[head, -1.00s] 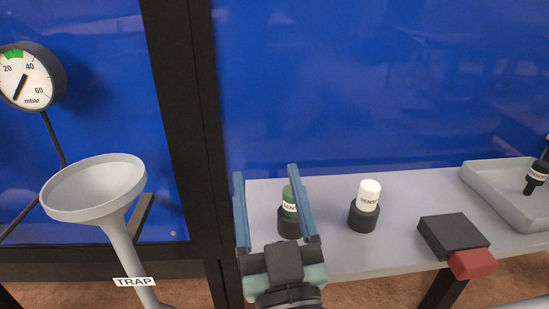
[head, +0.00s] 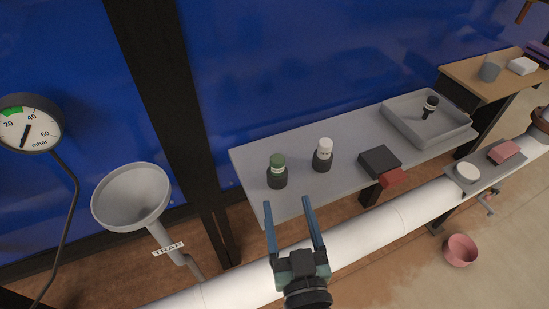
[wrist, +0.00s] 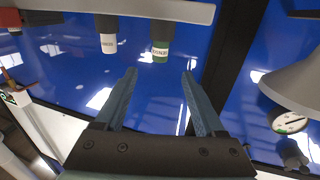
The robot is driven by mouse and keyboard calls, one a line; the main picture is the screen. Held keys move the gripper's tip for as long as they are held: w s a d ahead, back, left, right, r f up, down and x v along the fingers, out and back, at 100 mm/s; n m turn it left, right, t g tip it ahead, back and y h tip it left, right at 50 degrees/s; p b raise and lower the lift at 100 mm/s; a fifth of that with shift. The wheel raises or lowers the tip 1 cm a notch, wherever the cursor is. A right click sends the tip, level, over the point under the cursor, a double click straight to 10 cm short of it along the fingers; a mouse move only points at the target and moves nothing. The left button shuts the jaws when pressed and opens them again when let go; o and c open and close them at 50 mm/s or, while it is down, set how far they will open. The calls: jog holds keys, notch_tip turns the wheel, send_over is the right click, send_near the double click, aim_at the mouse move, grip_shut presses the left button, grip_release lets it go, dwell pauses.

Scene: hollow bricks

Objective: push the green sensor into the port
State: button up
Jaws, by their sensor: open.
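The green sensor (head: 277,161) stands upright in a dark round holder (head: 277,180) on the left part of the grey shelf (head: 330,190). It also shows in the wrist view (wrist: 160,51), ahead of the fingers, with its label partly readable. My gripper (head: 290,218) is open and empty, in front of and below the sensor in the head view, apart from it. In the wrist view the open fingers (wrist: 160,82) point toward the sensor. I cannot make out a port for certain.
A white sensor (head: 325,146) stands in a similar holder to the right. A dark block with a red end (head: 380,160) and a grey tray (head: 427,120) holding a black sensor lie further right. A white pipe (head: 370,232) runs in front; a funnel (head: 132,197) stands left.

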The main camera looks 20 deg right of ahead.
aim_at(278, 167)
jog(key=p+x, duration=0.2)
jog(key=x, duration=0.9)
jog(key=shift+w+d+r+p, duration=0.1)
jog(key=shift+w+r+p, duration=0.05)
jog(key=shift+w+p, duration=0.2)
jog(key=shift+s, duration=0.1)
jog(key=shift+c, duration=0.3)
grip_shut()
